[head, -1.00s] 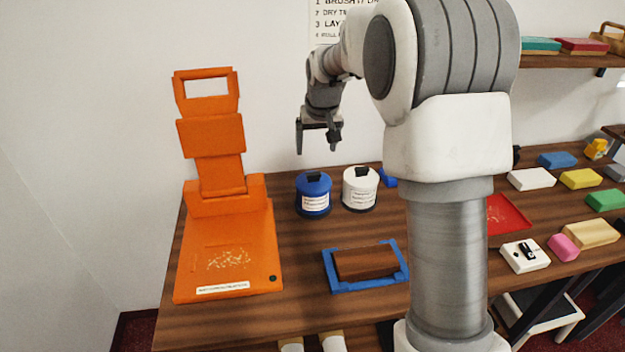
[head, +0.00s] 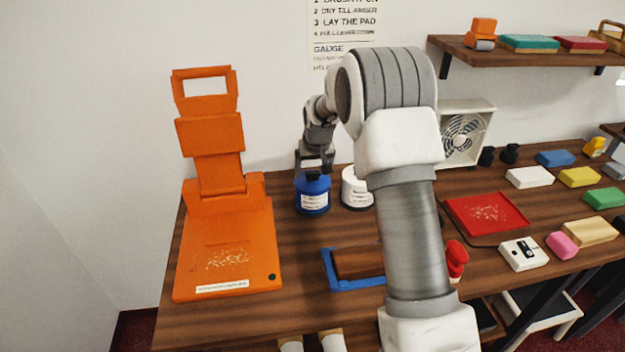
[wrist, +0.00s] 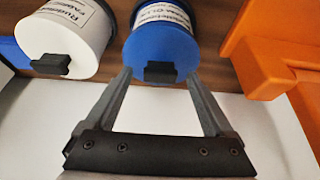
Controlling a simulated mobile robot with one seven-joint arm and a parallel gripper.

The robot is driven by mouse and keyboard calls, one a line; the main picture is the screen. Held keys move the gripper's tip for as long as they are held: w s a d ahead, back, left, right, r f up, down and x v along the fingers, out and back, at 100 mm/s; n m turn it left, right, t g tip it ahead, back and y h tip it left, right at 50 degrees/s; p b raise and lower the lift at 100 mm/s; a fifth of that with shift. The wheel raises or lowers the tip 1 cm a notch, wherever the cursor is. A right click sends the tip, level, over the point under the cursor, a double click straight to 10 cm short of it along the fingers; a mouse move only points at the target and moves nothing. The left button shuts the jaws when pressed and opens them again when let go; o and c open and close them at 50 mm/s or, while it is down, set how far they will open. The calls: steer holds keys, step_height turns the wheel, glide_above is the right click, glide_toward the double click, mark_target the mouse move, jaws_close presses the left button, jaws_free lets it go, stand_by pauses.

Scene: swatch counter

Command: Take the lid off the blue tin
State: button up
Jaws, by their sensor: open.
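The blue tin (head: 312,197) stands upright on the wooden counter, right of the orange press, with a white label on its front. Its blue lid with a dark knob is on it; in the wrist view the lid (wrist: 160,55) and its knob (wrist: 160,72) face the camera. My gripper (head: 313,172) is just above the tin in the head view. In the wrist view my gripper (wrist: 157,78) is open, its two fingers on either side of the knob with gaps. I cannot tell how deep the fingertips reach.
A white tin (head: 356,190) with a dark knob stands close on the right. The orange press (head: 225,235) stands on the left. A blue frame with a brown block (head: 357,263) lies in front. A red tray (head: 488,213) is farther right.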

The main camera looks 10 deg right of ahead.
jaws_close()
stand_by(0.5)
